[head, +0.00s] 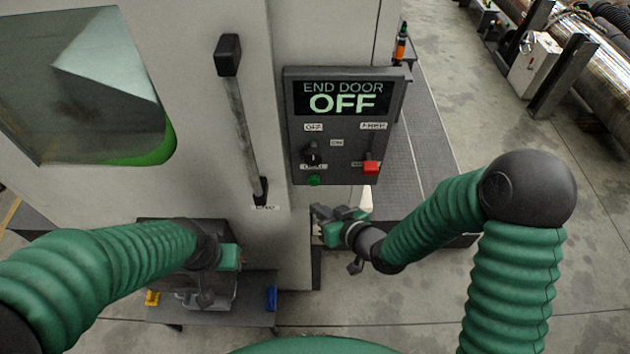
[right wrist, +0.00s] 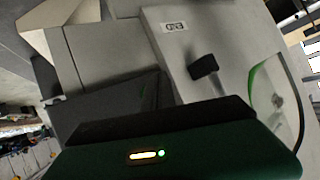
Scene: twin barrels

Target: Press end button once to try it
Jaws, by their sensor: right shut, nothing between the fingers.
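A dark control panel (head: 345,135) on the grey machine has a display (head: 343,98) reading "END DOOR OFF". Below the display are a black knob (head: 311,155), a green button (head: 314,180) and a red control (head: 371,167). My right gripper (head: 318,216) is shut and empty, just below the panel and apart from the green button. In the right wrist view, a label (right wrist: 173,27) reading "END" appears upside down on the machine. My left gripper (head: 238,258) is low at the left; its fingers are too small to read.
A long black-headed lever (head: 228,55) stands left of the panel, with a small label at its foot. A window (head: 85,90) is at the upper left. A low stand (head: 215,313) with yellow and blue items is below my left arm.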

